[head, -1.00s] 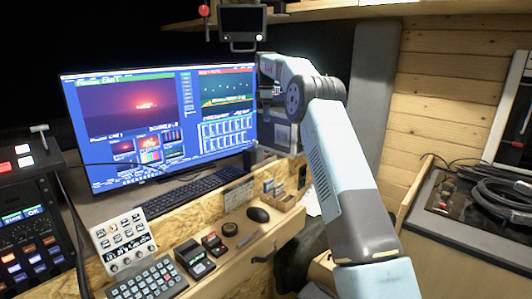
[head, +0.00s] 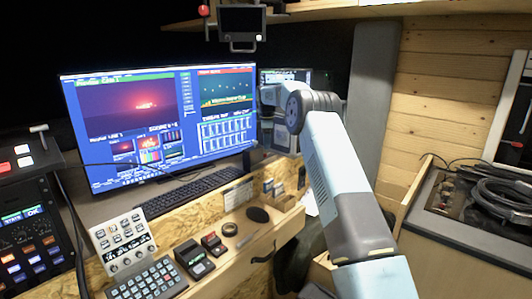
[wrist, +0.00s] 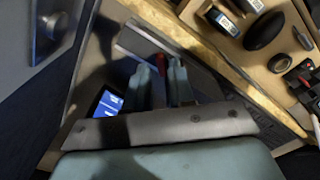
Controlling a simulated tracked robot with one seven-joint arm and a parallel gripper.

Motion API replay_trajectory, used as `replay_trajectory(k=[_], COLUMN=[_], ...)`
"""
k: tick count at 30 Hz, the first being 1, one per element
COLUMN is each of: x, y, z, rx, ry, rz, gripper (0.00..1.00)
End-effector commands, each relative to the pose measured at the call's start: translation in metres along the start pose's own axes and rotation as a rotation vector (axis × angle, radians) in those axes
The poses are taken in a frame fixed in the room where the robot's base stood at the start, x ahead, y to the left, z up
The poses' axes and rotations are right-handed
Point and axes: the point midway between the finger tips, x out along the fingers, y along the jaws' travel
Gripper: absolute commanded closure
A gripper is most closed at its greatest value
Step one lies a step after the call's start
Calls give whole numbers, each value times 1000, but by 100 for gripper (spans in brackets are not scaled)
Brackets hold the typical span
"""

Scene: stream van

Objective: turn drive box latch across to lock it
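A small red piece (wrist: 161,64), which looks like the latch, shows in the wrist view between my fingertips. It is on or in front of a dark, grey-edged panel (wrist: 200,62), which may be the drive box; I cannot tell which way the latch is turned. My gripper (wrist: 161,72) has its two fingers apart, one on each side of the red piece, with no clear contact. In the head view my arm hides my fingertips and the latch.
The wooden desk ledge holds a black mouse (head: 257,214) and small devices (head: 193,258). A large monitor (head: 160,120) stands to the left, with a smaller screen (head: 285,76) behind my arm. A metal knob (wrist: 52,26) shows at the wrist view's upper left.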

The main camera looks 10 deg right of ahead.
Motion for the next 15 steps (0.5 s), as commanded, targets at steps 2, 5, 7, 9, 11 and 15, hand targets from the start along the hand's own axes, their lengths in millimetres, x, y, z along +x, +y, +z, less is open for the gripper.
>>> replay_trajectory(k=[2, 5, 7, 9, 11, 15], x=[14, 27, 34, 39, 42, 45], y=[0, 0, 0, 0, 0, 0], z=[0, 0, 0, 0, 0, -1], rx=[0, 0, 0, 0, 0, 0], ry=[0, 0, 0, 0, 0, 0], rz=[-2, -1, -1, -1, -1, 0], gripper=[77, 77, 77, 77, 77, 77])
